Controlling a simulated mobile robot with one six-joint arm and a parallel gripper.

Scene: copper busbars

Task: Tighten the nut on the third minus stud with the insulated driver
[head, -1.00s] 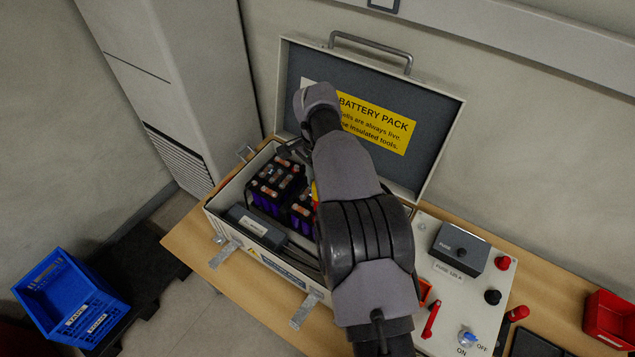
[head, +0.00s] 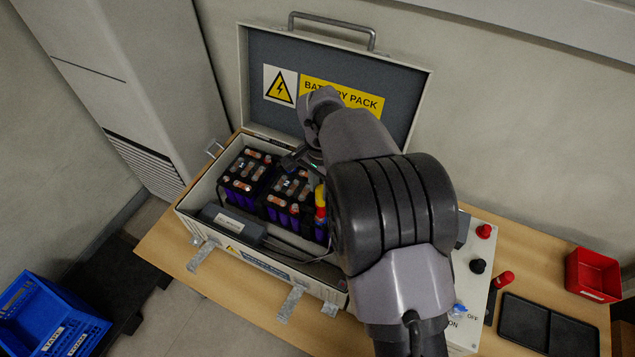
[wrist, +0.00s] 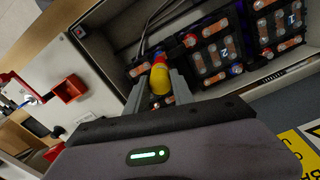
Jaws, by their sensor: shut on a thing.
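My gripper (wrist: 160,80) is shut on the insulated driver (wrist: 160,76), which has a yellow and red handle. The driver (head: 320,202) also shows in the head view, roughly upright beside the right-hand battery block. Its tip is hidden, so I cannot tell whether it touches a stud or nut. The battery blocks (head: 247,175) are dark purple with copper busbars (head: 240,185) on top, and sit in the open case (head: 190,212). Busbars and round studs (wrist: 237,69) also show in the wrist view. I cannot make out the third minus stud or its nut.
The case lid (head: 400,85) stands open behind my arm. A grey box (head: 235,222) and cables lie along the case front. A panel with red and black knobs (head: 477,266) stands right, partly hidden by my arm. A red bin (head: 593,274) and black tray (head: 548,325) lie farther right.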

